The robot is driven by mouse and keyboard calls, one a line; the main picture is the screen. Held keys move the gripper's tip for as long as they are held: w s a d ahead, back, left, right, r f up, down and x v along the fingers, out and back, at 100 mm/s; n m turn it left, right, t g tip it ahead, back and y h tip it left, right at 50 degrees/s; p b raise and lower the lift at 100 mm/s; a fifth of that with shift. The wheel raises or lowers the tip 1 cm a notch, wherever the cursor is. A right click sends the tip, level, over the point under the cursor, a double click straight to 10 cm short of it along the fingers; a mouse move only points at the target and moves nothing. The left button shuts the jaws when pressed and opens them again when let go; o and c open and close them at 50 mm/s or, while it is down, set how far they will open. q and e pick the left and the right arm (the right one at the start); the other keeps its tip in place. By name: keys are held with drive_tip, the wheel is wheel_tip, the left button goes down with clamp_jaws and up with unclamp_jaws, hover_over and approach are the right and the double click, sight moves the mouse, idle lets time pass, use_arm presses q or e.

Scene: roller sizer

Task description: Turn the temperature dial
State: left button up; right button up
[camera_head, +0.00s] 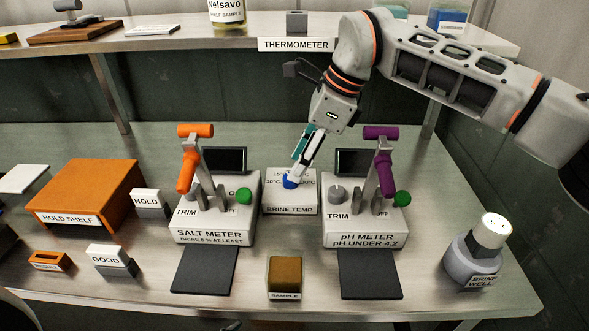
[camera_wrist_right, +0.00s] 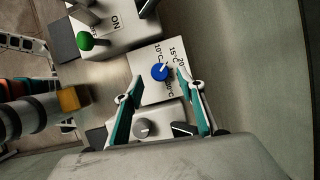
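The temperature dial is a blue knob (camera_head: 290,182) on the white BRINE TEMP box (camera_head: 290,205), between two meters. In the right wrist view the blue dial (camera_wrist_right: 159,72) has a white pointer line angled toward the upper right, roughly toward the 15°C and 20 marks. Its exact setting is hard to tell. My right gripper (camera_head: 295,176) reaches down from above at the dial. In the right wrist view its two teal fingers (camera_wrist_right: 157,77) are apart, one on each side of the dial, with gaps visible. In the head view it partly covers the dial. My left gripper is not in view.
The salt meter (camera_head: 214,226) with an orange lever stands left of the box. The pH meter (camera_head: 365,228) with a purple lever stands close on the right. A sample block (camera_head: 284,273) sits in front. The brine well (camera_head: 472,262) is at far right. A shelf (camera_head: 180,42) runs behind.

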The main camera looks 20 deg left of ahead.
drive_tip(key=v, duration=0.8)
drive_tip(key=shift+r, duration=0.15)
drive_tip(key=shift+d, duration=0.1)
